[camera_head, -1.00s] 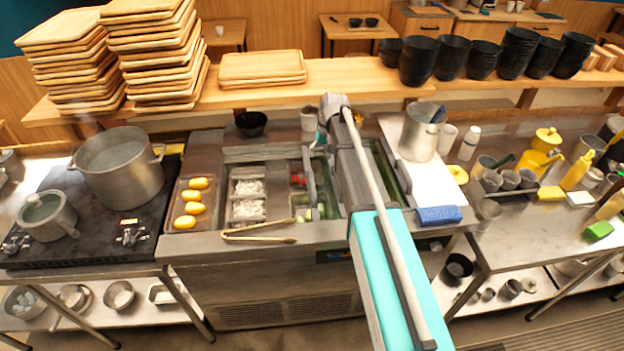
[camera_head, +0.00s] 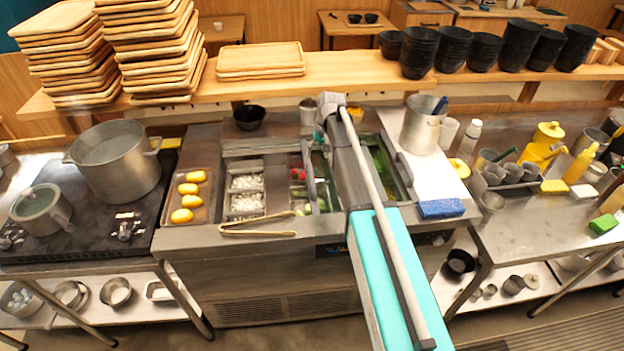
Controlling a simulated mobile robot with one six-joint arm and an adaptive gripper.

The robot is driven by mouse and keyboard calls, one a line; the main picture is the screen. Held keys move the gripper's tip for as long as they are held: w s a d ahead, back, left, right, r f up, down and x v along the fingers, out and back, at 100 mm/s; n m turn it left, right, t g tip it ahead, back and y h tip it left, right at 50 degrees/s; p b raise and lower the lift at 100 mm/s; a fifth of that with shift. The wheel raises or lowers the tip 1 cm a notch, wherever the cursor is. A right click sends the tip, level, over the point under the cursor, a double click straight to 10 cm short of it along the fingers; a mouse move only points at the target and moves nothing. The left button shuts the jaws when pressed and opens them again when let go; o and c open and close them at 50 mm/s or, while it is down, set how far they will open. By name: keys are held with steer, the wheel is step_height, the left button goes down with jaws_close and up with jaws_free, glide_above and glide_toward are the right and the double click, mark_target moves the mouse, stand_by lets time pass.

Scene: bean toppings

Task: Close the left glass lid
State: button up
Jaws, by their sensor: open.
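The refrigerated topping counter (camera_head: 270,245) stands in the middle. Its left well shows uncovered bins of white (camera_head: 246,182), red and green toppings. A slim grey bar (camera_head: 310,180) runs front to back over this well; I cannot tell whether it is an edge of the left glass lid. The glass itself is hard to make out. My arm reaches in from the bottom and crosses the counter between the two wells. My gripper (camera_head: 321,136) is at its far end, near the back of the left well. It is open, with its fingertips small and partly hidden; contact cannot be told.
Tongs (camera_head: 257,228) lie on the counter's front edge, beside a tray of yellow items (camera_head: 188,197). A large pot (camera_head: 115,160) stands on the stove at left. A metal pot (camera_head: 421,125) and blue sponge (camera_head: 440,208) are right of my arm. A shelf (camera_head: 345,76) runs behind.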

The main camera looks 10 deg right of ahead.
mark_target(312, 175)
steer(key=shift+a+f+b, duration=0.35)
steer(key=shift+f+b, duration=1.3)
steer(key=shift+f, duration=0.1)
steer(key=shift+a+f+b, duration=0.3)
steer(key=shift+f+b, duration=1.3)
steer(key=shift+f, duration=0.1)
steer(key=shift+a+f+b, duration=0.35)
steer(key=shift+f+b, duration=1.3)
steer(key=shift+f, duration=0.1)
jaws_close()
